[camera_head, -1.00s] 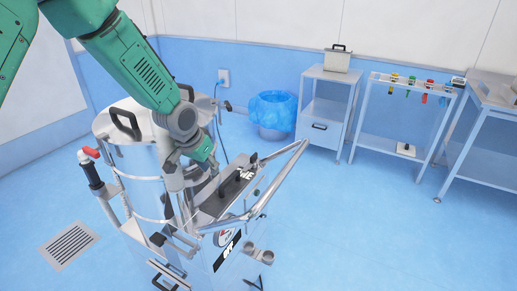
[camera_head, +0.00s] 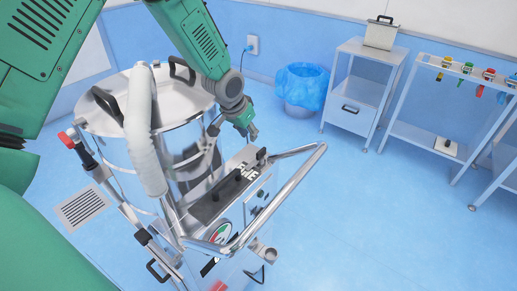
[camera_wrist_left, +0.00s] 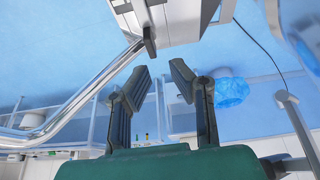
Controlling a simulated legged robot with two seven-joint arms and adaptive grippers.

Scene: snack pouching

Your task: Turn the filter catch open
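The steel machine (camera_head: 225,195) has a large round lidded vessel (camera_head: 130,85) on its left and a dark control panel (camera_head: 222,197) on top. I cannot tell for sure which part is the filter catch. A small black knob (camera_head: 262,155) stands at the panel's far end, and a black-tipped lever (camera_wrist_left: 149,46) shows in the left wrist view. My left gripper (camera_head: 251,132) is beyond the panel's far end, near the knob. In the left wrist view my left gripper (camera_wrist_left: 161,75) is open and empty, its fingertips apart from the lever. My right gripper is not in view.
A bent steel rail (camera_head: 290,195) runs along the machine's right side. A pale thick hose (camera_head: 145,130) stands before the vessel. A blue-lined bin (camera_head: 302,84), a steel cabinet (camera_head: 355,90) and a tool rack (camera_head: 420,140) stand behind. The floor (camera_head: 370,230) at right is clear.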

